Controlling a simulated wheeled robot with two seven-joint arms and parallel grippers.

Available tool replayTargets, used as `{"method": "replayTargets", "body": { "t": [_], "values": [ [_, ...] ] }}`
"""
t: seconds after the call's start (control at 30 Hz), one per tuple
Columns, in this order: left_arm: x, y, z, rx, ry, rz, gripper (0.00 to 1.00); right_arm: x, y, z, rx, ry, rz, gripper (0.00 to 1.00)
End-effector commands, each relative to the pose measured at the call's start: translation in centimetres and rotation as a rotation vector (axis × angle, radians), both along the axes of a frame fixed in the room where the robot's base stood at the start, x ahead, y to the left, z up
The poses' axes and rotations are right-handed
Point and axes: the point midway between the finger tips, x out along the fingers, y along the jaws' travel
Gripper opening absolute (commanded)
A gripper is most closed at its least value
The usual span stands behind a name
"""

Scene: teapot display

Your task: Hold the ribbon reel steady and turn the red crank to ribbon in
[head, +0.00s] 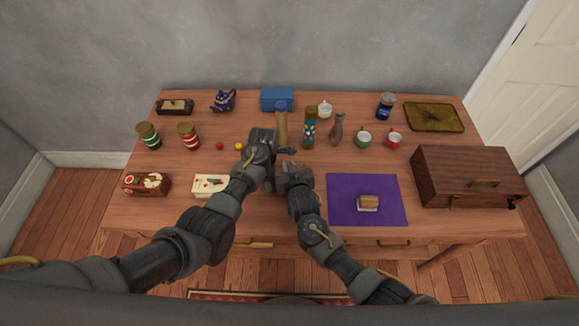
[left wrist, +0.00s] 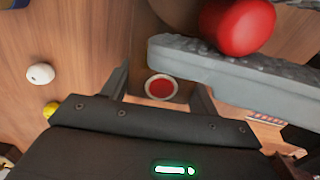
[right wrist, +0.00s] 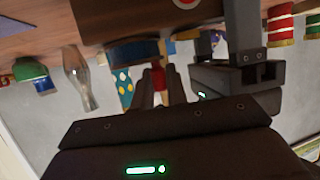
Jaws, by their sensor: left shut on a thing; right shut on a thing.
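The ribbon reel is mostly hidden behind my grippers in the head view. Its wooden body (right wrist: 120,18) shows at the top of the right wrist view, with a blue round part (right wrist: 135,54) below it. My left gripper (head: 268,178) is shut on the wooden body, where a red disc with a white ring (left wrist: 162,88) shows between its fingers. The red crank knob (left wrist: 242,24) shows in the left wrist view beside a grey finger. My right gripper (head: 284,166) is close to the left one and shut on the red crank; a bit of red (right wrist: 158,80) shows between its fingers.
Behind my grippers stand a tan cylinder (head: 282,125), a teal patterned cylinder (head: 310,128) and a grey vase (head: 337,130). A purple mat (head: 345,190) with a small block (head: 368,202) and a wooden chest (head: 465,170) are at right. A cream box (head: 208,184) is at left.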

Motion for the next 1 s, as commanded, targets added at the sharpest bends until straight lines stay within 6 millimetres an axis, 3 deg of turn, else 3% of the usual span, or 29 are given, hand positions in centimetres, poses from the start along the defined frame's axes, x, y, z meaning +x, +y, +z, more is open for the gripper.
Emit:
{"method": "replayTargets", "body": {
  "t": [0.3,0.33,0.5,0.8,1.0],
  "values": [
    [-0.1,-0.1,0.0,0.000,0.003,-0.005,0.26,0.1,0.0,0.2,0.001,-0.003,0.000,0.00],
    [-0.1,-0.1,0.0,0.000,0.003,-0.004,0.26,0.1,0.0,0.2,0.001,-0.003,0.000,0.16],
    [-0.1,-0.1,0.0,0.000,0.002,-0.003,0.26,0.1,0.0,0.1,0.000,-0.002,0.000,0.36],
    [0.0,0.0,0.0,0.000,0.001,0.000,0.26,-0.2,0.0,0.1,-0.001,0.000,0.000,0.36],
    [0.0,0.0,0.0,0.000,0.000,0.001,0.26,-2.4,-0.6,0.9,0.002,-0.001,0.001,0.36]
  ]
}}
